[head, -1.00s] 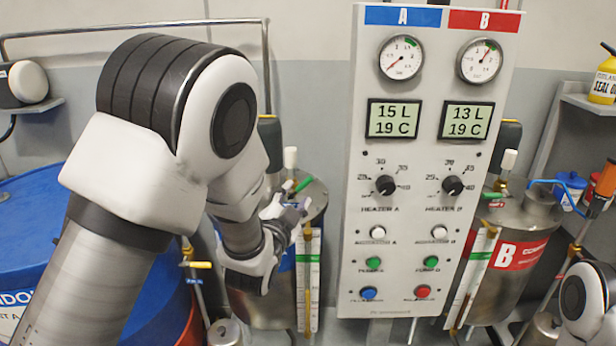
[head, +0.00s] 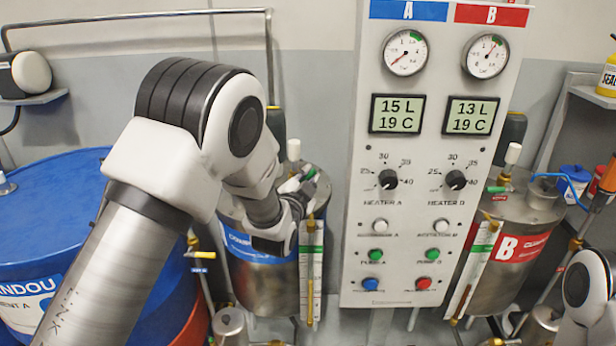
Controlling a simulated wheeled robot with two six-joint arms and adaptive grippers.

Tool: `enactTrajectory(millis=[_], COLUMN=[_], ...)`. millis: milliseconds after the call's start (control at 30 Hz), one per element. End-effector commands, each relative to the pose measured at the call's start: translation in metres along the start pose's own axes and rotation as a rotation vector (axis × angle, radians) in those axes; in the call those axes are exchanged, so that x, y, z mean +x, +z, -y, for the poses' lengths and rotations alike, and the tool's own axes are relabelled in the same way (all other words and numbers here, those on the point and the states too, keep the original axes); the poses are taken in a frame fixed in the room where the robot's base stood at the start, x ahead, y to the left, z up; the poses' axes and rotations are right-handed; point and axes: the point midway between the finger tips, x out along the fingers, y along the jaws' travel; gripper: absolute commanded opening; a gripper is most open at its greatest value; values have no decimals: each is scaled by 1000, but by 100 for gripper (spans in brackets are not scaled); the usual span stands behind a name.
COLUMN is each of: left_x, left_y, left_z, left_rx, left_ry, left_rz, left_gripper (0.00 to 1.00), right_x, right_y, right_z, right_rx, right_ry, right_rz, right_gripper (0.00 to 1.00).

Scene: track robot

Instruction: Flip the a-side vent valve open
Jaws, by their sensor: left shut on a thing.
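The A tank (head: 262,265) is a steel vessel with a blue label, left of the control panel. On its lid is a small vent valve with a green lever (head: 310,174), partly hidden by my gripper. My left gripper (head: 302,187) is over the lid, its fingers shut on the green lever. The fingers cover much of the valve, so the lever's exact angle is hard to tell. My right gripper is out of view; only part of my right arm shows at the lower right.
The control panel (head: 425,250) stands close to the right of my left gripper. A white-capped fitting (head: 293,150) rises behind the lid. A sight gauge (head: 311,268) hangs at the tank's front. A blue drum (head: 50,215) is at left, and the B tank (head: 500,275) at right.

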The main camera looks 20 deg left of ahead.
Motion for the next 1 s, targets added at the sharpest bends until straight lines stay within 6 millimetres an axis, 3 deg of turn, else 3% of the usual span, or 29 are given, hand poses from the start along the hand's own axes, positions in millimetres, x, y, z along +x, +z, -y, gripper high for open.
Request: enactTrajectory(millis=[367, 1000], left_x=[-1, -7], left_y=[2, 10], left_z=[1, 20], left_rx=[-62, -531], left_ry=[-12, -103], left_rz=[-12, -107], left_gripper=[0, 0], right_x=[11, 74], right_y=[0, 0], right_z=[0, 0], right_rx=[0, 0], right_ry=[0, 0], right_rz=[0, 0], right_gripper=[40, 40])
